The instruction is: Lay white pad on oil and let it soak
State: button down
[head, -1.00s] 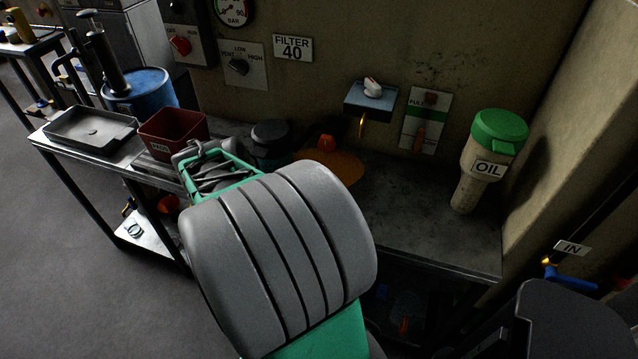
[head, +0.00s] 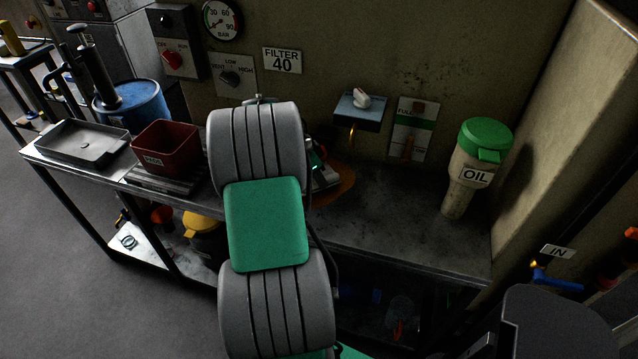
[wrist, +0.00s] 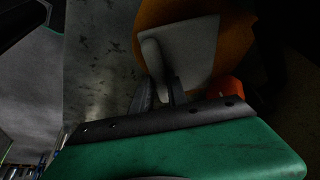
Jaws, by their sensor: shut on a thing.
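The oil (head: 340,192) is an orange-brown puddle on the bench under the blue tap; my arm hides part of it in the head view. In the wrist view the oil (wrist: 235,45) spreads around and beyond the white pad (wrist: 195,48). The pad looks pale grey, square and flat, with a raised grip (wrist: 153,60) at its near left side. My gripper (wrist: 162,95) is shut on this grip, and the pad is over the oil. I cannot tell whether the pad touches it. My gripper shows only partly in the head view (head: 322,178).
A blue tap box (head: 358,112) is on the wall above the oil. An oil bottle (head: 470,170) with a green lid stands to the right. A red bin (head: 165,150) and grey tray (head: 82,142) are at left. An orange part (wrist: 225,88) is close to my gripper.

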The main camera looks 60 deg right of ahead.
aim_at(319, 187)
jog(key=shift+f, duration=1.85)
jog(key=c, duration=1.3)
grip_release()
